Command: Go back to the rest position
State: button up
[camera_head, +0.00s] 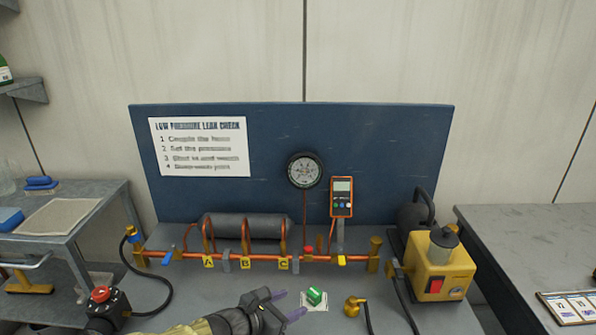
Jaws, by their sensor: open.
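My gripper (287,304) is low in the middle of the picture, over the front of the grey workbench (205,297). Its two purple-tipped fingers point right and are apart, with nothing visible between them. A small green and white object (315,296) sits on a pale square just right of the fingertips, apart from them. My forearm comes in from the bottom edge, left of centre.
A copper pipe rig (190,257) with a grey cylinder runs along the bench before a blue panel (240,130). A yellow pump (440,268) stands right, a brass fitting (352,304) nearer. A red-knobbed black device (105,303) stands left. Side tables flank the bench.

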notch_tip(320, 180, up, 10)
jog(key=p, duration=0.9)
jog(key=shift+f, duration=0.15)
